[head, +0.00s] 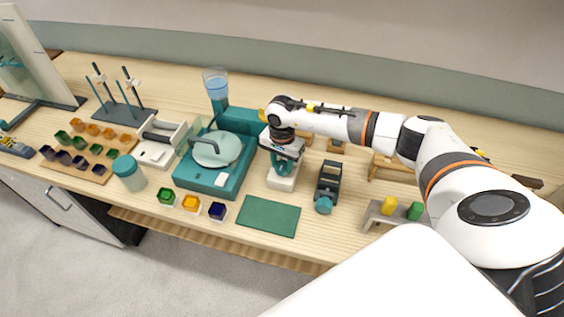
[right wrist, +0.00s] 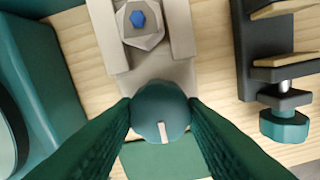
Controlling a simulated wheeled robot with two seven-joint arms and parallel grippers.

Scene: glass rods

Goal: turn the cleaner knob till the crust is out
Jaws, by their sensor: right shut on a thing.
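The cleaner is a pale grey block (head: 283,182) on the bench, right of the teal wheel machine. In the right wrist view its grey body (right wrist: 158,68) carries a hexagonal socket with a faceted blue lump (right wrist: 138,19) in it; I cannot tell whether this is the crust. The round dark teal knob (right wrist: 160,100) has a white mark pointing toward the lower edge. My right gripper (head: 285,166) reaches down over the cleaner, and its green fingers (right wrist: 161,112) are shut on the knob's two sides. In the head view the gripper hides the knob. My left gripper is not in view.
The teal wheel machine (head: 238,172) stands close on the left. A dark clamp device (head: 328,180) stands close on the right. A green mat (head: 268,218) lies in front. Three small colour cups and a stand with yellow and green blocks (head: 372,214) are nearby.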

